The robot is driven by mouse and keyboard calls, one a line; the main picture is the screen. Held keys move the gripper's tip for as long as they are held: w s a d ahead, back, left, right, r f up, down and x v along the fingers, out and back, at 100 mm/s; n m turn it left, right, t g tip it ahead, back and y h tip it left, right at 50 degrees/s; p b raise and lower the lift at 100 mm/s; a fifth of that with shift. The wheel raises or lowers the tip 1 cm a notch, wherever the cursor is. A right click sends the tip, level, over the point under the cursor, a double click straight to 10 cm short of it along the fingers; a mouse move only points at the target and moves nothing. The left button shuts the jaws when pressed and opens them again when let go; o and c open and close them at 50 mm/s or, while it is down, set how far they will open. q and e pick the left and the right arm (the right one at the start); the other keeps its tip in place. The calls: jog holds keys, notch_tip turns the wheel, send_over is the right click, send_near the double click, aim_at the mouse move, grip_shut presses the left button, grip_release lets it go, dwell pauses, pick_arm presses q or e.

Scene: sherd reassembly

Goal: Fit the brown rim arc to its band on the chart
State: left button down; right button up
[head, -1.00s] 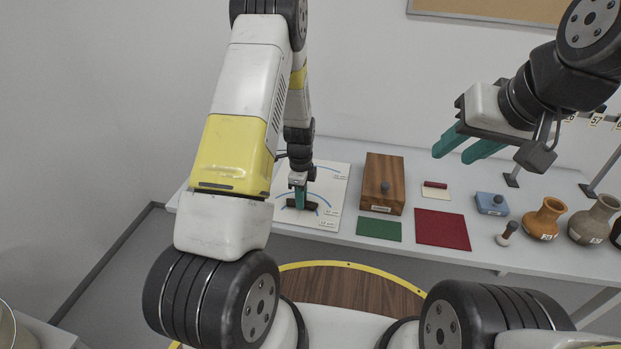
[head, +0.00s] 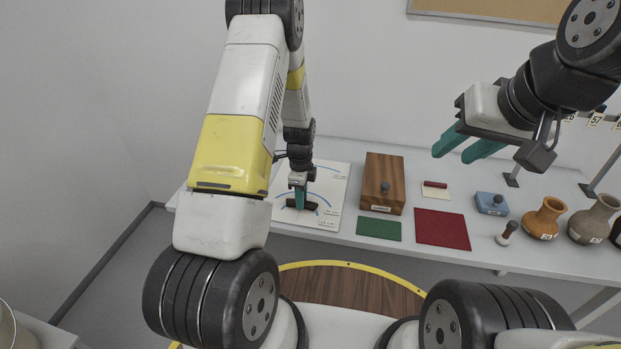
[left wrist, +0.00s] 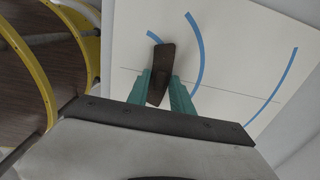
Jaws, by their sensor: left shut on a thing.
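The brown rim arc (left wrist: 160,74) is held between the green fingers of my left gripper (left wrist: 168,88), which is shut on it. In the head view the arc (head: 303,206) looks dark under my left gripper (head: 300,200), low over or touching the chart. The white chart (head: 325,215) carries several blue curved bands. In the left wrist view the arc lies beside the smallest band (left wrist: 152,36), covering part of it, with a larger band (left wrist: 200,45) to its right. I cannot tell whether it touches the sheet. My right gripper (head: 464,146) is open and empty, above the table.
A wooden box (head: 384,170) stands right of the chart. Green (head: 379,229) and red (head: 442,229) mats lie on the table. A blue block (head: 491,203), a small brush-like tool (head: 508,232) and an orange vase (head: 546,217) stand further right.

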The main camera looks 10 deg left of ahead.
pick_arm(q)
jog(key=c, duration=0.6)
grip_release()
jog(key=shift+r, duration=4)
